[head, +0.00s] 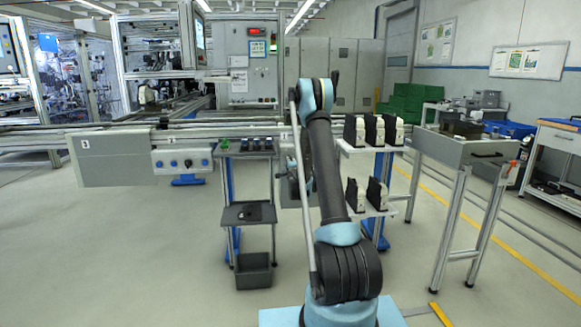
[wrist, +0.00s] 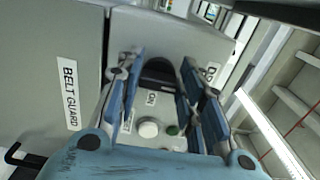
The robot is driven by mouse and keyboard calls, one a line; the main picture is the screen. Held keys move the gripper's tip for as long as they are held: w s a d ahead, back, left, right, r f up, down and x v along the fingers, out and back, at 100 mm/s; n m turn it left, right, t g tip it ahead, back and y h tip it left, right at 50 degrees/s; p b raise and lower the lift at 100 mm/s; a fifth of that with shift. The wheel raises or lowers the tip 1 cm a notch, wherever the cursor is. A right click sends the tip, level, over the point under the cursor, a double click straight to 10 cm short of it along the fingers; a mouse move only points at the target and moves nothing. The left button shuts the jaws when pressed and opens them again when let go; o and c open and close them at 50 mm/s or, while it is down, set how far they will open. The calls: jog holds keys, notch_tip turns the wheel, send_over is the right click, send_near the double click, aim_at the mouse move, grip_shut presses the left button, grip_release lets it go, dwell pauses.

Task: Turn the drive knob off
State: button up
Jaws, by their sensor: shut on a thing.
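The drive knob (wrist: 159,76) is a dark round knob on a grey panel in the wrist view. My gripper (wrist: 161,68) has its two blue-padded fingers on either side of the knob and is shut on it. An "ON" label (wrist: 151,98) shows just below the knob. Another label (wrist: 212,73), partly hidden by the right finger, sits to the right. The knob's pointer direction cannot be made out. In the head view my arm hides the knob and most of the gripper.
A white button (wrist: 148,129) and a green button (wrist: 172,130) sit below the knob, between my fingers. A "BELT GUARD" plate (wrist: 70,94) is at left. In the head view, a shelf with black-and-white parts (head: 374,131) stands right of my arm and a small cart (head: 249,215) left.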

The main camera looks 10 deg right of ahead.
jog(key=shift+a, duration=0.1)
jog(key=o, duration=1)
jog(key=shift+w+f, duration=0.1)
jog(key=shift+f, duration=0.1)
jog(key=shift+o, duration=0.3)
jog(key=shift+r, duration=0.1)
